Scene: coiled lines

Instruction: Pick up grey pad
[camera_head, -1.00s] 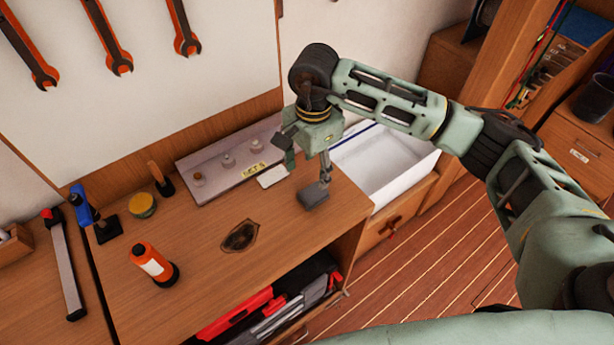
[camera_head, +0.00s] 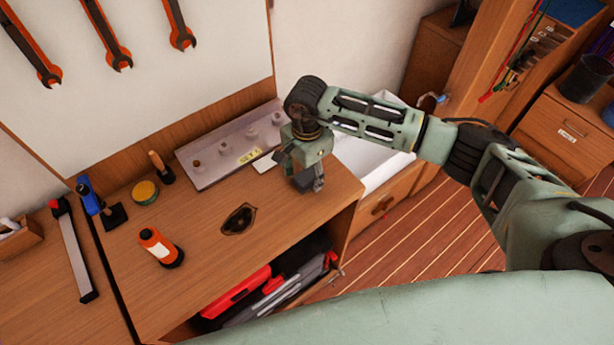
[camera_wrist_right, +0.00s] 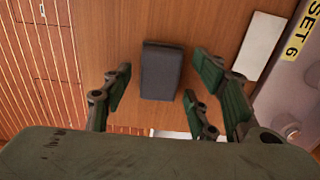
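The grey pad (camera_wrist_right: 162,70) is a dark rounded block lying on the wooden bench top, centred ahead of my right gripper in the wrist view. In the head view the pad (camera_head: 302,184) is partly covered by the fingers. My right gripper (camera_wrist_right: 159,78) is open, with one finger to the left of the pad and two to its right, gaps showing on both sides. In the head view my right gripper (camera_head: 304,171) points down over the pad near the bench's right end. How far the fingertips are above the bench is hard to tell. My left gripper is out of view.
A grey tray with knobs and a SET 6 label (camera_head: 240,147) and a white card (camera_head: 264,163) lie close behind the gripper. A white bin (camera_head: 372,160) is beyond the bench's right edge.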

